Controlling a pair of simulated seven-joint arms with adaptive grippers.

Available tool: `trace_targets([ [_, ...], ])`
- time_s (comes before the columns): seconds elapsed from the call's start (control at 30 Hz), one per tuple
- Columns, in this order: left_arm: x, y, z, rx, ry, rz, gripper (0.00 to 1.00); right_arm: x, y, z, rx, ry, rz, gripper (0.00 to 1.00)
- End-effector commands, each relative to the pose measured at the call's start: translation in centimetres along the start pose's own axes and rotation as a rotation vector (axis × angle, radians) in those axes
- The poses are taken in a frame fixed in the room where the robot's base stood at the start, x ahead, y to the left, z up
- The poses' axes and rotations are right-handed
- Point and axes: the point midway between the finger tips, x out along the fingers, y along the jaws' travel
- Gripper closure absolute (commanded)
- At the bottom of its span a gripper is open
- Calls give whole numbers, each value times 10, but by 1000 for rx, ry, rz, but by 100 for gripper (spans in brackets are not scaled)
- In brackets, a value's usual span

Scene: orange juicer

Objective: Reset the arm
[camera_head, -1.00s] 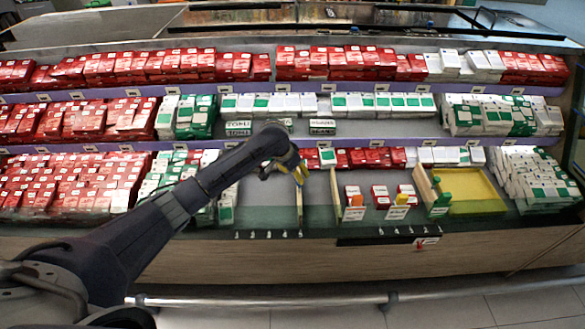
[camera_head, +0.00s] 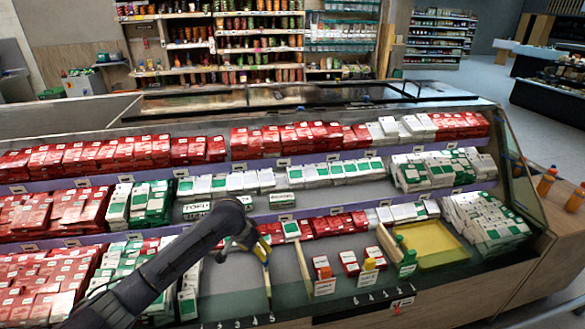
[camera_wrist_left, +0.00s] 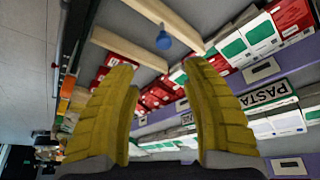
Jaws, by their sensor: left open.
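My left arm comes in from the lower left in the head view. Its gripper (camera_head: 262,249) is over the front of the shelf unit, near a wooden divider (camera_head: 267,287). In the left wrist view the two yellow fingers (camera_wrist_left: 163,115) stand wide apart with nothing between them. Beyond them are shelves with red and green-white boxes and a "PASTA" label (camera_wrist_left: 266,95). My right gripper is in neither view.
Red boxes (camera_head: 60,212) and green-white boxes fill the tiered shelves. A yellow tray (camera_head: 432,238) lies at the right with a green bottle (camera_head: 405,255) beside it. Orange bottles (camera_head: 546,181) stand at the far right. The back area holds stocked shelves.

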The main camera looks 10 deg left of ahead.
Motion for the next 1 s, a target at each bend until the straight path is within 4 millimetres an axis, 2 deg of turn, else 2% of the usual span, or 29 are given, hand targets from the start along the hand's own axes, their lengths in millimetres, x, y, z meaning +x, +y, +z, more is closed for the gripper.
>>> trace_targets([
  [0.17, 18, 31, 27, 62, 27, -1, 52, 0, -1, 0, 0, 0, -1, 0],
  [0.3, 31, 60, 57, 123, 69, -19, 52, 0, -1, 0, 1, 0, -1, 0],
  [0.5, 35, 87, 100, 182, 121, -69, 52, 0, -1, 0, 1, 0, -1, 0],
  [0.77, 23, 106, 164, 220, 156, -170, 52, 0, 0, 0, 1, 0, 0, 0],
  [1.0, -8, 105, 237, 235, 137, -314, 52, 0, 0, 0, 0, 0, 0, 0],
])
